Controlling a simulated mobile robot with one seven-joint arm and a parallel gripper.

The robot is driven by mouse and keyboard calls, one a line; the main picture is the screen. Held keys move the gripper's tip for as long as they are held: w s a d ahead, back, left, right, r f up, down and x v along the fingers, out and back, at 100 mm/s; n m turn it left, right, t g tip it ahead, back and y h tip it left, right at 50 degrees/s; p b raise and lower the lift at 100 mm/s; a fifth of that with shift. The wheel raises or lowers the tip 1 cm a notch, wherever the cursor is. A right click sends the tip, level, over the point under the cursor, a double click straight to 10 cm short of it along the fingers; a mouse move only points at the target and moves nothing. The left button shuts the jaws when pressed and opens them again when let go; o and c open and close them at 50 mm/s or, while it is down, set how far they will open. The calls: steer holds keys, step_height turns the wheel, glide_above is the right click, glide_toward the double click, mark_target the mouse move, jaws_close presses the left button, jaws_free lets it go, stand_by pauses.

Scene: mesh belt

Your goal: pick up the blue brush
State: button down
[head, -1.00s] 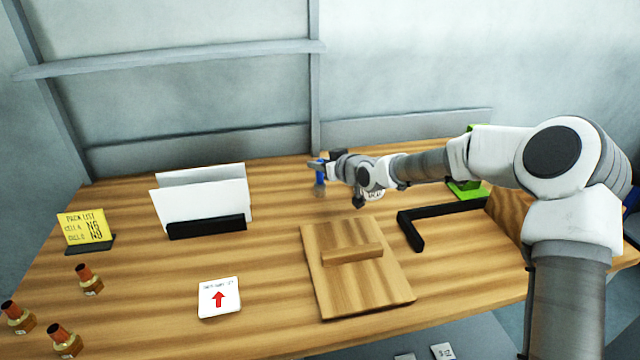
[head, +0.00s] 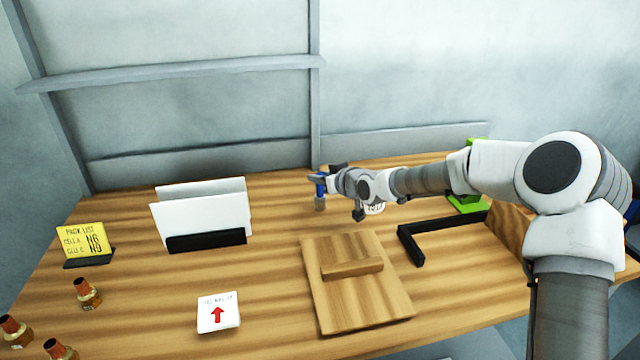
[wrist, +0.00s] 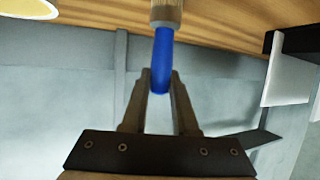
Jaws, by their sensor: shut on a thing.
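The blue brush (head: 320,188) is near the back of the wooden table, with its blue handle up and its pale tip down. In the wrist view the blue handle (wrist: 163,58) sits between the two fingers of my gripper (wrist: 160,82), and the tan bristle end (wrist: 166,10) points away from them. My gripper (head: 324,182) is shut on the handle and reaches it from the right. I cannot tell whether the bristles touch the table.
A wooden board with a handle bar (head: 352,300) lies in front of my arm. A black angled bar (head: 418,246) is right of it. A black holder with white sheets (head: 206,240) stands left.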

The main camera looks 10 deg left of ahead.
steer(key=r, duration=0.4)
steer(key=shift+w+d+r+p, duration=0.1)
steer(key=shift+d+r+p, duration=0.05)
steer(key=shift+d+p, duration=0.25)
steer(key=w+d+r+p, duration=0.1)
steer(key=d+r+p, duration=0.2)
steer(key=d+r, duration=0.3)
steer(key=d, duration=0.4)
steer(key=shift+d+r, duration=0.2)
steer(key=shift+d, duration=0.05)
